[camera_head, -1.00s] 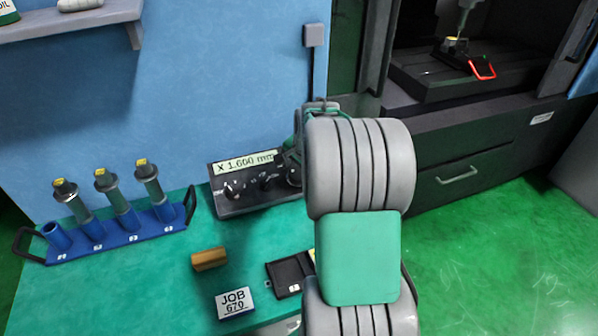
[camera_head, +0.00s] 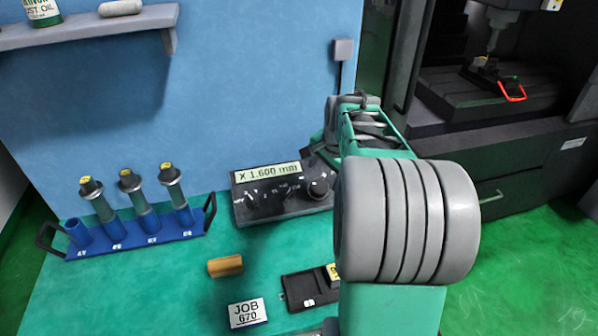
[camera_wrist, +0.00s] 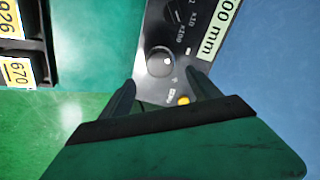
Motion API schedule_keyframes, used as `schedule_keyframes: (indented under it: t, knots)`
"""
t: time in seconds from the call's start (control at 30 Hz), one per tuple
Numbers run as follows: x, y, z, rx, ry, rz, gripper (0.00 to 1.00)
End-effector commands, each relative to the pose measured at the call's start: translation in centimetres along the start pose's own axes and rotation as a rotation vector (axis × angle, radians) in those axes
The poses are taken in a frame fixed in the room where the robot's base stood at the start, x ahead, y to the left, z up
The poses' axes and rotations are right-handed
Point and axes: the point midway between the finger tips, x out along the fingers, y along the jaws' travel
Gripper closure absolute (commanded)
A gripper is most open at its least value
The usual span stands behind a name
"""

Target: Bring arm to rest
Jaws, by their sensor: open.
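My gripper (camera_wrist: 163,92) is open in the wrist view, its two dark fingers apart with nothing held between them. Beyond the fingertips is the black control box (camera_wrist: 152,18) with a round knob (camera_wrist: 160,62) and a yellow button (camera_wrist: 183,100). In the head view my grey and green arm reaches over the right side of the bench. The control box (camera_head: 285,205) stands at the bench's back, its display reading X 1.600 mm. The gripper's fingers are hidden behind my arm there.
A blue rack (camera_head: 140,240) holding several tools stands at left. A dark machine (camera_head: 490,150) stands at right, with a red-handled item (camera_head: 511,92).

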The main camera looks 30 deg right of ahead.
Motion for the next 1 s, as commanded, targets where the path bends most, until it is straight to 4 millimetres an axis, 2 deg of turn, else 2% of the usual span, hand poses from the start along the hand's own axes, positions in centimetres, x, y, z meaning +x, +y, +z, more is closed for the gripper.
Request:
schedule_keyframes:
  t: [0.2,0.37,0.47,0.53,0.6,0.7,0.77,0.8,0.87,0.9,1.0]
  knots:
    - [0.0,0.0,0.0,-0.021,0.000,0.000,0.28]
    - [0.1,0.6,0.2,-0.283,-0.012,0.019,0.28]
    - [2.4,5.0,3.2,-0.488,-0.106,0.097,0.28]
    - [3.0,8.3,5.8,-0.597,-0.175,0.142,0.28]
    - [2.3,11.0,8.6,-0.703,-0.223,0.168,0.28]
    - [0.8,12.8,13.4,-0.850,-0.260,0.178,0.28]
    - [-0.3,13.2,16.4,-0.920,-0.257,0.172,0.28]
    - [-1.2,13.2,18.4,-0.973,-0.246,0.158,0.28]
    - [-2.4,12.5,20.8,-1.056,-0.217,0.123,0.28]
    - [-3.3,11.7,22.1,-1.109,-0.195,0.092,0.28]
    - [-5.8,8.7,24.3,-1.223,-0.127,0.003,0.28]
